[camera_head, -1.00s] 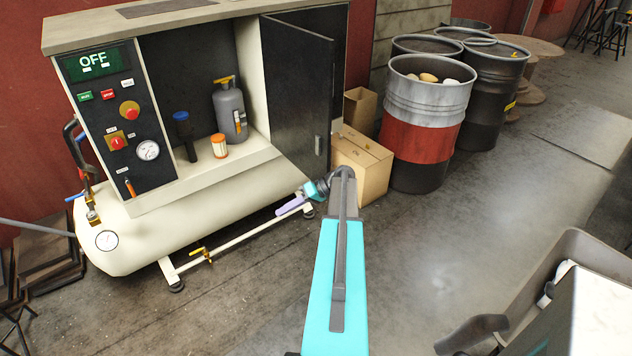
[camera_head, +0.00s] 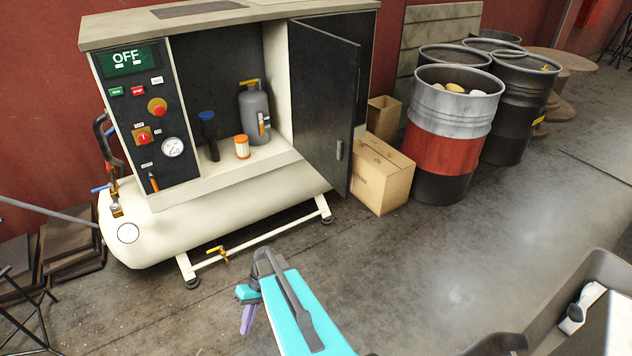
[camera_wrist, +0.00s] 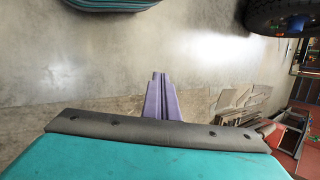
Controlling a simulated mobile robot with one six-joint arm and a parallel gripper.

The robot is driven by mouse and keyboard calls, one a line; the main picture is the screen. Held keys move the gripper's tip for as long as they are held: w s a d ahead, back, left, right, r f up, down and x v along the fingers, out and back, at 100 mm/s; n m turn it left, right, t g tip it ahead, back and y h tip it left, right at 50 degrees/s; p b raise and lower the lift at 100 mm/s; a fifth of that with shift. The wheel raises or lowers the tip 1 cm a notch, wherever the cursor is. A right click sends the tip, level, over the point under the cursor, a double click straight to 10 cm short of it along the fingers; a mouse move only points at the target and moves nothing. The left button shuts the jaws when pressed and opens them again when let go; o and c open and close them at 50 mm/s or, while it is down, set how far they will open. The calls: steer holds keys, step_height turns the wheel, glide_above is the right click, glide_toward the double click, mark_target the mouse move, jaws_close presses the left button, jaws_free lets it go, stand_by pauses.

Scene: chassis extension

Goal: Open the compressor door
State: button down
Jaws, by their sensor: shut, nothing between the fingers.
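The compressor (camera_head: 215,225) stands against the red wall in the head view, a cream cabinet on a horizontal tank with a control panel reading OFF. Its dark door (camera_head: 322,105) stands swung open on the right side of the cabinet, with a small handle (camera_head: 339,150) near its free edge. The cabinet interior shows. My gripper (camera_head: 247,320) is low in front of the compressor, apart from the door. Its purple fingers, also in the wrist view (camera_wrist: 161,98), are together and empty, with bare floor behind them.
Inside the cabinet stand a grey bottle (camera_head: 254,112), an orange-white canister (camera_head: 242,147) and a dark blue-capped item (camera_head: 208,136). A cardboard box (camera_head: 383,178) sits beside the door, with barrels (camera_head: 450,140) to its right. Floor in front is clear.

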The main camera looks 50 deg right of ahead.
steer(key=s+a+f+n+g+h, duration=0.1)
steer(key=s+a+f+h, duration=0.1)
steer(key=s+a, duration=0.2)
steer(key=s+a+f+n+g+h, duration=0.1)
steer(key=s+a+f+g+h, duration=0.1)
steer(key=s, duration=0.8)
steer(key=s+a+f+g+h+b, duration=0.1)
steer(key=s+a+f+h, duration=0.2)
steer(key=s+a, duration=0.3)
steer(key=shift+s+a+f+n+g, duration=0.2)
steer(key=shift+s+n+g, duration=0.1)
steer(key=shift+s+n, duration=0.15)
steer(key=shift+s, duration=0.1)
